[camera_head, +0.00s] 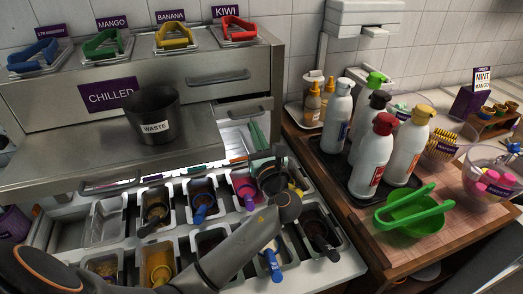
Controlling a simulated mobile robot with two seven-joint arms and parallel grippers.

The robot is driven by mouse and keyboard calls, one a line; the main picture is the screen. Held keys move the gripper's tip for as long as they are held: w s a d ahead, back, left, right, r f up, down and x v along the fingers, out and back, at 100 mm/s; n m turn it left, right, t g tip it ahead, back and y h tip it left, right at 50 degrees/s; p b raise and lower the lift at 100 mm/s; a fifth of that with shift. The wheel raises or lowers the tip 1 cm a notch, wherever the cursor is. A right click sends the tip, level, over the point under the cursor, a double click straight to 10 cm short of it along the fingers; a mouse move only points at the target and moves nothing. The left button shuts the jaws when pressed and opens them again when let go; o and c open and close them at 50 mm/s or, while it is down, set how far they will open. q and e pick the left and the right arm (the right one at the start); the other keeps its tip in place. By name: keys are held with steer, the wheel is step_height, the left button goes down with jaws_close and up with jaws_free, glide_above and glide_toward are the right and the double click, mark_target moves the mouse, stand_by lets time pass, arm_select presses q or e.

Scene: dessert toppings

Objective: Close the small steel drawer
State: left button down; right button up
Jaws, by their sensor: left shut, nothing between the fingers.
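The small steel drawer (243,104) seems to be the narrow front with a bar handle at the right end of the steel cabinet, under a wider drawer front (218,77). Below it is a bright gap with green items; I cannot tell how far any drawer stands out. My left arm reaches in from the lower left over the topping pans. My left gripper (278,153) is dark, shut and empty, below and right of the small drawer's front and apart from its handle. The wrist hides some pans. My right gripper is not in view.
A black waste bin (152,115) stands on the steel top. Topping pans with coloured-handled utensils (202,195) fill the space below. At right, a wooden counter (400,252) holds several bottles (372,155), a green bowl (405,212) and a clear bowl (490,175).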

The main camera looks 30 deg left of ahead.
mark_target(247, 115)
arm_select(q)
steer(key=shift+x, duration=1.1)
steer(key=x, duration=0.4)
steer(key=shift+w+a+f, duration=0.1)
steer(key=shift+a+f, duration=0.1)
steer(key=shift+f, duration=0.1)
steer(key=shift+r, duration=0.2)
steer(key=shift+a, duration=0.1)
